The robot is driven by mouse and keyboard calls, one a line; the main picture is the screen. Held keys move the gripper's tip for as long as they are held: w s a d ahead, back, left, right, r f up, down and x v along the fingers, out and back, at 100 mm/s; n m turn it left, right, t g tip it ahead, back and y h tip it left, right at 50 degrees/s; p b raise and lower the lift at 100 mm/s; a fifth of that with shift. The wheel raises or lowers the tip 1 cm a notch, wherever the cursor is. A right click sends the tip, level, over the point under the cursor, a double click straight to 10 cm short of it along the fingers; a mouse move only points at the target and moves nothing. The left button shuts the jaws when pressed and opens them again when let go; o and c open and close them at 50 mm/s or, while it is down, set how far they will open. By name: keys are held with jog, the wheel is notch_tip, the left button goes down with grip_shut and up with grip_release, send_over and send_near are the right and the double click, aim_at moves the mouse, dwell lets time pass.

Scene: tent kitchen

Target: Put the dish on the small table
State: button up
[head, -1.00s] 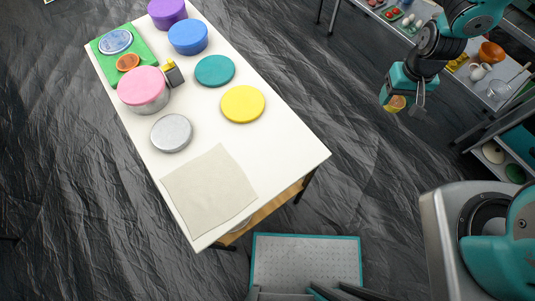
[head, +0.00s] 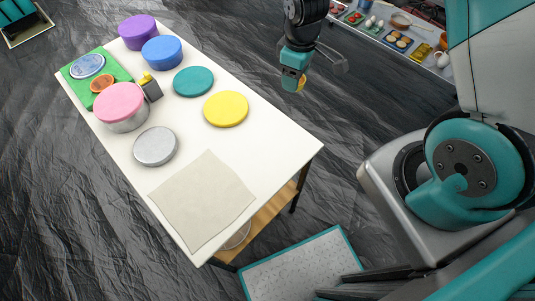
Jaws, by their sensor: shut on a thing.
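My gripper (head: 292,85) hangs at the upper middle of the head view, beyond the right edge of the white table. The white table (head: 268,140) stands at left and centre. Its near end bears a beige cloth (head: 203,200) lying flat. A small orange dish (head: 101,84) also sits on a green board at the table's far left.
The table also bears a pink-lidded pot (head: 120,104), a grey disc (head: 155,146), a yellow disc (head: 226,109), a teal disc (head: 194,81) and blue and purple round containers. The right part of the tabletop is bare. A shelf with food (head: 400,40) stands at upper right.

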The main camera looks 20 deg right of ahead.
aim_at(270, 147)
jog(key=s+a+n+b, duration=0.2)
jog(key=a+n+b, duration=0.2)
jog(key=n+b, duration=0.55)
jog(key=s+a+n+b, duration=0.2)
jog(key=a+n+b, duration=0.35)
jog(key=n, duration=0.75)
jog(key=shift+g+y, duration=0.3)
jog(key=shift+g, duration=0.1)
jog(key=f+b, duration=0.1)
jog(key=f, duration=0.5)
jog(key=d+f+b, duration=0.1)
jog(key=f, duration=0.5)
jog(key=f+b, duration=0.1)
jog(key=f, duration=0.6)
jog(key=shift+w+d, duration=0.15)
jog(key=shift+d, duration=0.1)
jog(key=shift+f, duration=0.15)
jog(key=o, duration=0.3)
jog(key=shift+f, duration=0.1)
jog(key=o, duration=0.5)
